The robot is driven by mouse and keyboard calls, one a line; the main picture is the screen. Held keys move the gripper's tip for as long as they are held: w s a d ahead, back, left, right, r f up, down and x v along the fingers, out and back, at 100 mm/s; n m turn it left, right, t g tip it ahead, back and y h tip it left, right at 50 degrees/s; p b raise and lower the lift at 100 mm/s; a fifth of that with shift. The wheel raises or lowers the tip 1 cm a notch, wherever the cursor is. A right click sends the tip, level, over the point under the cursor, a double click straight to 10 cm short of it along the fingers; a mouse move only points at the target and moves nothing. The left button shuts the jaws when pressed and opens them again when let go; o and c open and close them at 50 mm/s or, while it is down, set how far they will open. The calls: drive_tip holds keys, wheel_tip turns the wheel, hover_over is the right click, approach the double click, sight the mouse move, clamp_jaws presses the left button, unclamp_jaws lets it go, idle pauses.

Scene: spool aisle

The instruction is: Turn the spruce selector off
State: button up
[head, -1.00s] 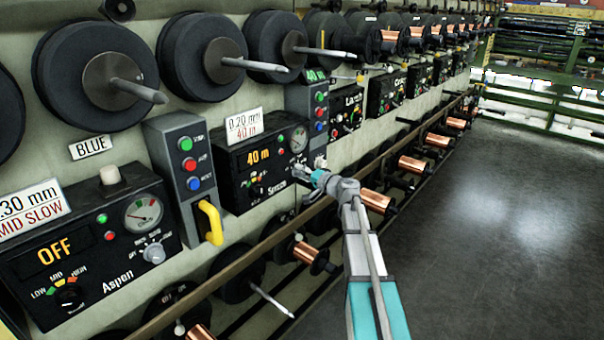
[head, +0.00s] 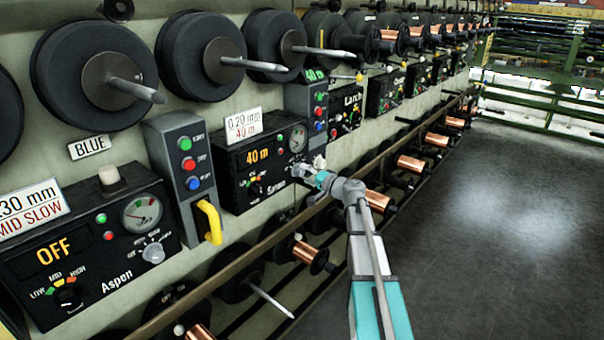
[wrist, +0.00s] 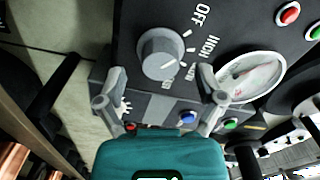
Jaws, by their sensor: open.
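The spruce panel (head: 236,178) is a black box with a lit "40 m" display in the head view; its name is small and blurred. In the head view the knob (head: 319,162) shows as a small whitish shape at the panel's lower right. My gripper (wrist: 162,80) is open and empty, its fingertips apart on either side, just below the knob in the wrist view. In the head view my gripper (head: 310,174) is close to the knob. The knob's exact setting is unclear.
A round gauge (wrist: 250,76) sits right beside the knob. A grey button box (head: 305,108) stands right of the panel, and another with a yellow handle (head: 209,222) at its left. A long rail (head: 240,258) and copper spools run below. The floor (head: 480,230) is clear.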

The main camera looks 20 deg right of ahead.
drive_tip(key=v, duration=1)
idle(0.3)
drive_tip(key=s+a+f+n+g, duration=0.3)
drive_tip(key=s+a+f+g, duration=0.15)
drive_tip(key=a, duration=0.35)
drive_tip(key=s+a+f+n+g, duration=0.2)
drive_tip(key=s+a+f+g, duration=0.15)
drive_tip(key=a+f, duration=0.4)
drive_tip(key=s+a+f+n+g+h, duration=0.25)
drive_tip(key=s+g+h, duration=0.2)
drive_tip(key=s, duration=0.25)
drive_tip(key=s+a+f+n+g+h, duration=0.1)
drive_tip(key=s+a+f+g+h, duration=0.3)
drive_tip(key=s, duration=0.4)
wheel_tip(320, 180, up, 27)
drive_tip(key=p, duration=2.7)
drive_tip(key=shift+d+t, duration=0.15)
drive_tip(key=shift+t, duration=0.3)
drive_tip(key=shift+w+f+m+h, duration=0.1)
drive_tip(key=shift+f+m+h, duration=0.05)
drive_tip(key=shift+m+h, duration=0.1)
